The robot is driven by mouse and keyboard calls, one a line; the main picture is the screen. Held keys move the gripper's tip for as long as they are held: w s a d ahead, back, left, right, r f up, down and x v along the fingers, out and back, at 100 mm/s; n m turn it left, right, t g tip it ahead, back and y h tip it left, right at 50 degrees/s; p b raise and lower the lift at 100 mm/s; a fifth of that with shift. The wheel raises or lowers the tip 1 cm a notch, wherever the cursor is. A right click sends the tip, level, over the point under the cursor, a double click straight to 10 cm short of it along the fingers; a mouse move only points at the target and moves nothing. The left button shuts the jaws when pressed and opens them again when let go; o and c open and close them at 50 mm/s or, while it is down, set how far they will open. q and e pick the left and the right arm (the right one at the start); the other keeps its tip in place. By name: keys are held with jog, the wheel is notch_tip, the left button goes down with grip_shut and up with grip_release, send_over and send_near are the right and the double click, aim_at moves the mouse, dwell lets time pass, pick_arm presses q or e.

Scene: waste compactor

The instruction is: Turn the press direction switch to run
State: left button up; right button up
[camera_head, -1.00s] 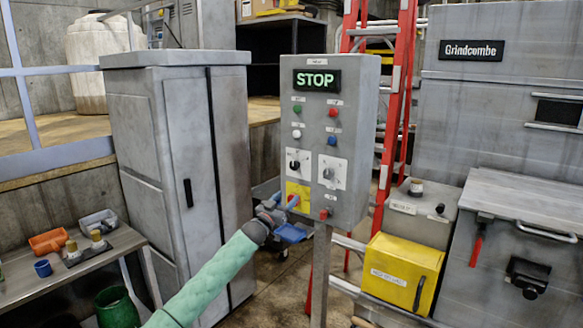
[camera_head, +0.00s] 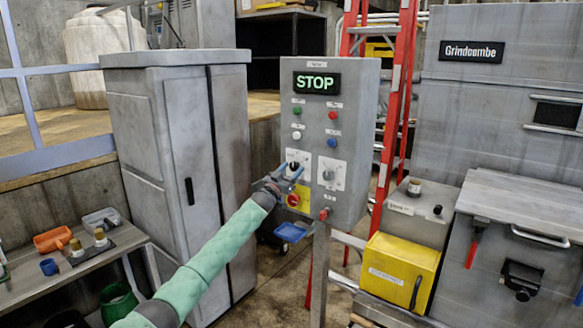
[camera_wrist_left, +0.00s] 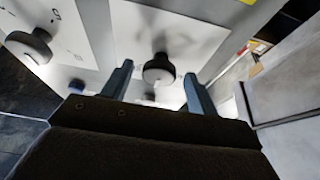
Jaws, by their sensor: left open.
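The grey control box (camera_head: 345,115) stands on a post, with a green STOP display (camera_head: 316,83) at its top. Two black rotary switches on white plates sit below the buttons, a left one (camera_head: 293,166) and a right one (camera_head: 328,174). Their small labels are unreadable, so I cannot tell which is the press direction switch. My left gripper (camera_head: 290,171) is open at the left switch. In the left wrist view, a round black knob (camera_wrist_left: 159,70) lies between the tips of my left gripper (camera_wrist_left: 158,72), with gaps visible on both sides. My right gripper is out of view.
A red emergency button (camera_head: 293,200) on a yellow plate sits just below the left switch. Another knob (camera_wrist_left: 28,46) shows in the left wrist view. A grey cabinet (camera_head: 180,170) stands left of the box; a red ladder (camera_head: 398,110) is behind it.

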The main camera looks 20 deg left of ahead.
pick_arm(q)
jog(key=shift+w+d, duration=0.15)
jog(key=shift+w, duration=0.1)
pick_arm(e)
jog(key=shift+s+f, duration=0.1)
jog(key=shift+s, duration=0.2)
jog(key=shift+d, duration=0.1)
pick_arm(q)
jog(key=c, duration=1)
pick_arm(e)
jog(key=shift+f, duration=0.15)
